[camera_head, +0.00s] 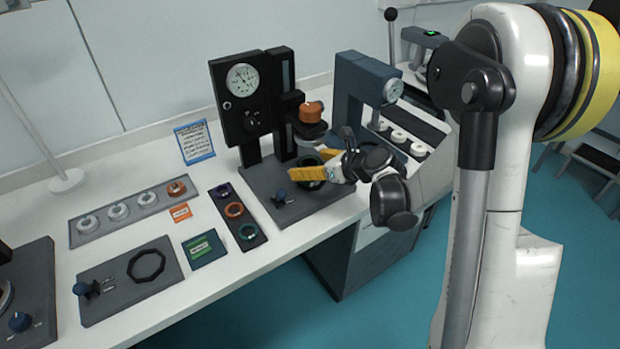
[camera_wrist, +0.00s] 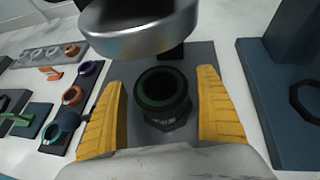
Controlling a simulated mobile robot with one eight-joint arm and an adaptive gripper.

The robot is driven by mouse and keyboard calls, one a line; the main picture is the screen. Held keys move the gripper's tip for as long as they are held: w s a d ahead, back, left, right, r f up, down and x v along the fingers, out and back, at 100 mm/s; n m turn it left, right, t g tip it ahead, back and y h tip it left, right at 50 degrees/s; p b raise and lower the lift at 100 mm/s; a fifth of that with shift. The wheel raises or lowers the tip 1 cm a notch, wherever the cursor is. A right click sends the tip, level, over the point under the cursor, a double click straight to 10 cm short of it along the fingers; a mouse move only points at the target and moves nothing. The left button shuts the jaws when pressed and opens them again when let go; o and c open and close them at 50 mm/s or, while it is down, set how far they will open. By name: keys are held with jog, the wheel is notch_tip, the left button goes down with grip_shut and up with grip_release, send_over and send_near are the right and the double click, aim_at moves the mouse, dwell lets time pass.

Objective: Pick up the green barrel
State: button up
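The green barrel (camera_wrist: 163,92) is a dark, round, upright piece with a green ring around its open top. It stands on the grey base of the gauge device, and in the head view (camera_head: 309,162) it is partly hidden by a finger. My gripper (camera_wrist: 162,82) has two yellow fingers, which show in the head view (camera_head: 319,165) just above the base. The fingers are spread on either side of the barrel. Gaps show between each finger and the barrel in the wrist view.
A metal disc (camera_wrist: 138,30) of the gauge device (camera_head: 246,95) overhangs the barrel closely. A blue knob (camera_head: 281,195) stands on the same base. A blue-grey press (camera_head: 355,75) stands to the right. A strip with coloured rings (camera_head: 240,222) lies left.

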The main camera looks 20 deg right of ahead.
jog(key=c, duration=1.1)
jog(key=shift+r, duration=0.1)
jog(key=shift+c, duration=0.3)
